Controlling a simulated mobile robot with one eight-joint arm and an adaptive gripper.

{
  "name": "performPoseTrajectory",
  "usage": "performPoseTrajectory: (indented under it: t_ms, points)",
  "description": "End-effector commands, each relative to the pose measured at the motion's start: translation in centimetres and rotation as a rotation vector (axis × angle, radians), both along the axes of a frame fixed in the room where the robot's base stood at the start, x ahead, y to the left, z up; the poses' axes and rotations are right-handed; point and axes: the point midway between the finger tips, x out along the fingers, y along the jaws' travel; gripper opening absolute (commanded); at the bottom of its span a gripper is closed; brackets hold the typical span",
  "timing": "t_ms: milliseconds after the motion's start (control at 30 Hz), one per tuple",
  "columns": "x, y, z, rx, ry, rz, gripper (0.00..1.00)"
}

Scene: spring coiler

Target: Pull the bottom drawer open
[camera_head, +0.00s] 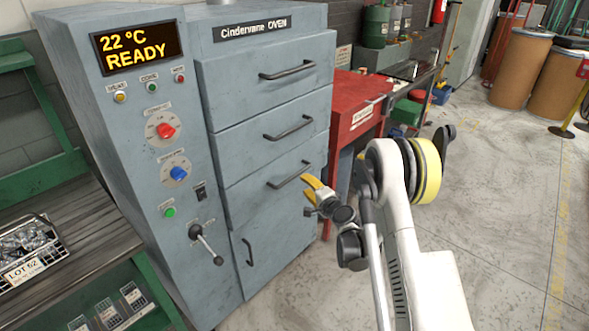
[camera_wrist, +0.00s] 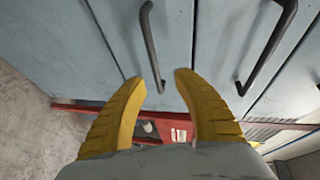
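The grey oven's bottom drawer (camera_head: 252,197) is shut, its front in line with the drawers above. Its dark bar handle (camera_head: 290,175) crosses the upper part of the front. My gripper (camera_head: 308,186) is at the right end of this handle, with yellow fingers. In the wrist view, the fingers (camera_wrist: 163,76) are open with a gap between the tips. One end of a dark handle (camera_wrist: 150,42), apparently the bottom drawer's, shows between the tips. I cannot tell whether they touch it. The gripper holds nothing that I can see.
The middle drawer (camera_head: 265,138) and top drawer (camera_head: 265,83) are also shut. A lower door (camera_head: 265,245) has an upright handle. A lever (camera_head: 207,243) sticks out at left. A red cabinet (camera_head: 350,112) stands right of the oven. The floor (camera_head: 500,190) at right is largely clear.

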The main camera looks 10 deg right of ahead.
Motion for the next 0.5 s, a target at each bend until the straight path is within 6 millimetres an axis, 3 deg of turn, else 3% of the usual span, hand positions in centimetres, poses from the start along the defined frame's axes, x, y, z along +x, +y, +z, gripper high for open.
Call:
performPoseTrajectory:
  t_ms: [100,267,500]
  points:
    - [0.1,-0.5,-1.5,0.035,-0.008,-0.018,0.36]
    - [1.2,-0.2,-2.1,0.043,-0.009,-0.02,0.36]
    - [5.7,0.9,-3.2,0.041,-0.01,-0.019,0.36]
